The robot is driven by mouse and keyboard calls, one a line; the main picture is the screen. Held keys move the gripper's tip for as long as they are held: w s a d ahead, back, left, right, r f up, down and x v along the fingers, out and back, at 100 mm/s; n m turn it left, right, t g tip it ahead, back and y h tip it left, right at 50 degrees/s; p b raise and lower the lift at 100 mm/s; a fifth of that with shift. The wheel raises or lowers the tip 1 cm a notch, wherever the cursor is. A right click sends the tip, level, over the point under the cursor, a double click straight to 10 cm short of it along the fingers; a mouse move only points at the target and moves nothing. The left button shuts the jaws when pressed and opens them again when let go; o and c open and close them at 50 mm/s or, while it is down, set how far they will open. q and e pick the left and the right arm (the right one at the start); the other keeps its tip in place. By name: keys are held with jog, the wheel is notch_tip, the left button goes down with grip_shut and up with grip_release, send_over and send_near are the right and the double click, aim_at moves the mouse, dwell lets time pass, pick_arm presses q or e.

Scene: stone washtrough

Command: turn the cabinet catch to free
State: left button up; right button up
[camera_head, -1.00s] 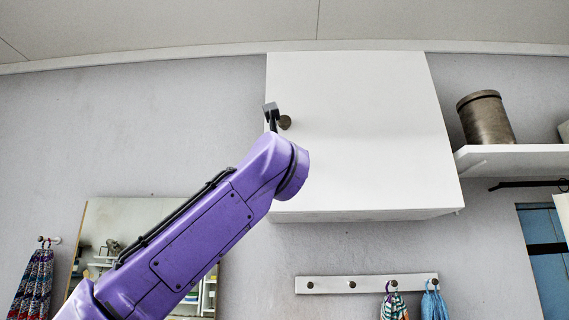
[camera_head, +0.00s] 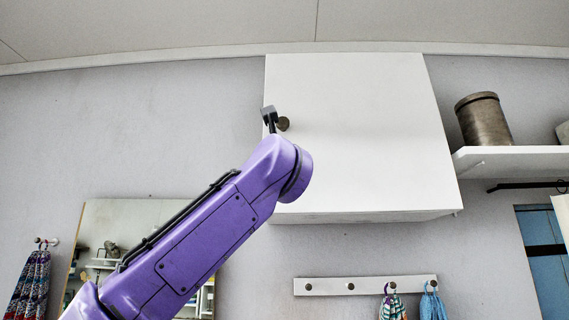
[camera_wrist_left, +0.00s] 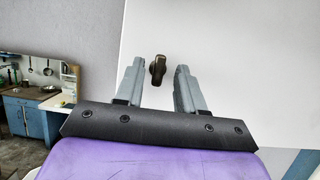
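The white wall cabinet (camera_head: 360,130) hangs high, with a small brown catch (camera_head: 284,123) near the left edge of its door. In the left wrist view the catch (camera_wrist_left: 157,70) looks like a short bar, roughly upright. My left gripper (camera_head: 269,114) is up at the catch, partly hidden behind my purple wrist. In the left wrist view the left gripper (camera_wrist_left: 160,67) is open, its two grey fingers on either side of the catch with a gap showing on both sides. I cannot tell how deep the catch sits between them. My right gripper is not in view.
A shelf (camera_head: 515,160) with a metal canister (camera_head: 484,119) is right of the cabinet. Below are a hook rail (camera_head: 318,286) with cloths and a mirror (camera_head: 104,216). The wall left of the cabinet is clear.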

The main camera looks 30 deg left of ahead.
pick_arm(q)
jog(key=shift+s, duration=0.1)
jog(key=b+v, duration=0.6)
jog(key=v, duration=0.4)
jog(key=shift+d, duration=0.15)
jog(key=shift+s+f, duration=0.1)
